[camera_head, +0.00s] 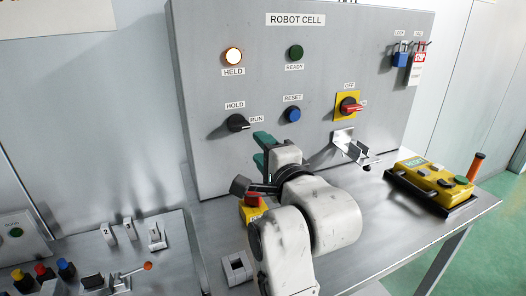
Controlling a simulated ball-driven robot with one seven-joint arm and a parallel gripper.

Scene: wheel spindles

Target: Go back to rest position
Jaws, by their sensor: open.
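My gripper (262,150) has teal fingers and is in front of the lower part of the grey ROBOT CELL panel (335,80). The fingers stand apart with nothing seen between them. They are below the black HOLD/RUN knob (238,123) and the blue RESET button (292,115); I cannot tell whether they touch the panel. My white arm reaches up from the bottom of the view and hides part of the table. The HELD lamp (233,56) is lit; the green READY lamp (296,53) looks dark.
A yellow pendant (430,180) lies in a dark tray on the metal table (380,235). A red switch (350,106) and padlocks (401,58) are on the panel. A bench with levers (130,255) stands left. Green floor is right.

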